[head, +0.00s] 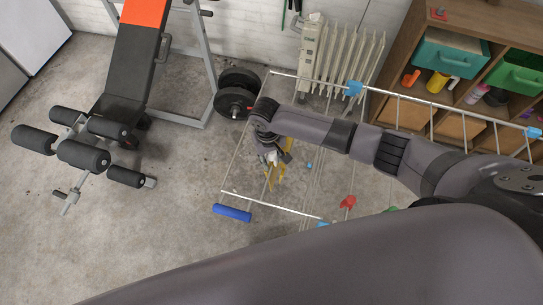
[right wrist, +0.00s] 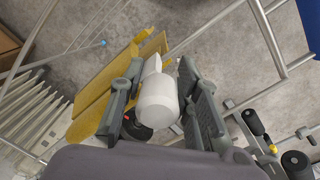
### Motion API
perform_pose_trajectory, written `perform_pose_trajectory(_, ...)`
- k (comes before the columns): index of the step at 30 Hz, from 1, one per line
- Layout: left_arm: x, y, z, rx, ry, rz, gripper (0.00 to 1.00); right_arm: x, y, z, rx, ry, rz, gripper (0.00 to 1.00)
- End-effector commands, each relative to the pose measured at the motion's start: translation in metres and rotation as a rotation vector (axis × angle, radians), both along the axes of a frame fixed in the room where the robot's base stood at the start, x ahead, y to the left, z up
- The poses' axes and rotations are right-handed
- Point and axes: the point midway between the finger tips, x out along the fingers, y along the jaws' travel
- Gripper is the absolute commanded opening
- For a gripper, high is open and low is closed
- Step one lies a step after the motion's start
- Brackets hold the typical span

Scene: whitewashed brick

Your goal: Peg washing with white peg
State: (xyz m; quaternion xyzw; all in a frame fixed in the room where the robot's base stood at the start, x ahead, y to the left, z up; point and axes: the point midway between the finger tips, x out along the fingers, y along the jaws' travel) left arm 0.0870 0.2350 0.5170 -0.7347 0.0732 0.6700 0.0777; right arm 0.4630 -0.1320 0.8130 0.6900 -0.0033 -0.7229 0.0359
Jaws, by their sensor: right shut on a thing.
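My right gripper (head: 278,156) is at the drying rack (head: 270,207), in the middle of the head view. In the right wrist view, my right gripper (right wrist: 160,105) is shut on the white peg (right wrist: 157,100), which lies between its two fingers. The peg's narrow end points at a yellow piece of washing (right wrist: 105,88), close to or at its edge; I cannot tell whether they touch. The yellow washing also shows in the head view (head: 278,178), partly hidden behind the gripper. My left gripper is not in view.
The rack's thin rails (head: 283,209) surround the gripper. Red (head: 348,201) and blue (head: 353,88) pieces are on the rack.

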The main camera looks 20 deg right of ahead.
Motion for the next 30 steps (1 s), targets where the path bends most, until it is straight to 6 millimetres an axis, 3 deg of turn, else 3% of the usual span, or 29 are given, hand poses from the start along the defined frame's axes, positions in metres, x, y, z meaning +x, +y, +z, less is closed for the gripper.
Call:
perform_pose_trajectory(13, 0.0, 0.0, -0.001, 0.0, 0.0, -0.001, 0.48, 0.0, 0.0, -0.002, 0.0, 0.0, 0.0, 0.03)
perform_pose_trajectory(30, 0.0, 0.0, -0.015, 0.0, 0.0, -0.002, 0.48, 0.0, 0.0, -0.024, 0.001, 0.001, 0.001, 0.03)
